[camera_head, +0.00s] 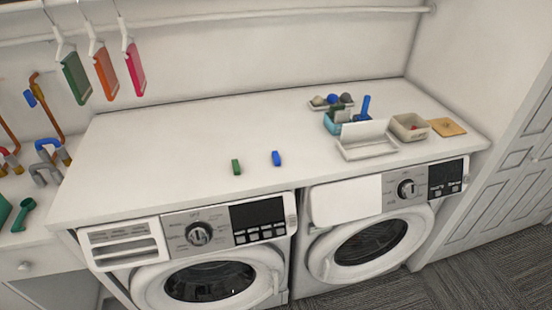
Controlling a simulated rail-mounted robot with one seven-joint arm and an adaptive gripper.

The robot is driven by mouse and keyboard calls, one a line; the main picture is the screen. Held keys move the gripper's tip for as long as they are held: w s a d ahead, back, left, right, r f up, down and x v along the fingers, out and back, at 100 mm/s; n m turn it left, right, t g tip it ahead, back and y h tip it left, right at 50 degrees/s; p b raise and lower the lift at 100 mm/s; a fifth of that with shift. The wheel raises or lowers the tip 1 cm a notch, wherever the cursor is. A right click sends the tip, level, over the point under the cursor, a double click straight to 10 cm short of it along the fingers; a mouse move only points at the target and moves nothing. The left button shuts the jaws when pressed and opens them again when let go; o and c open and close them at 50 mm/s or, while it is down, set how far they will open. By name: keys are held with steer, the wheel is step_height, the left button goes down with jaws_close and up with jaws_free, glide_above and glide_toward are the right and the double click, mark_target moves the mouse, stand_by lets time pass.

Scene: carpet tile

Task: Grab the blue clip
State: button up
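A small blue clip (276,158) lies on the white counter above the washing machines, near its front edge and about mid-length. A small green clip (236,167) lies to its left, a short gap apart. Nothing touches the blue clip and it is fully visible. My gripper is not in view.
A white tray (366,151), a blue container (333,126), a beige bin (398,127) and a wooden board (447,127) stand at the counter's right. Colored items hang from a rail at upper left. The counter's left half is clear.

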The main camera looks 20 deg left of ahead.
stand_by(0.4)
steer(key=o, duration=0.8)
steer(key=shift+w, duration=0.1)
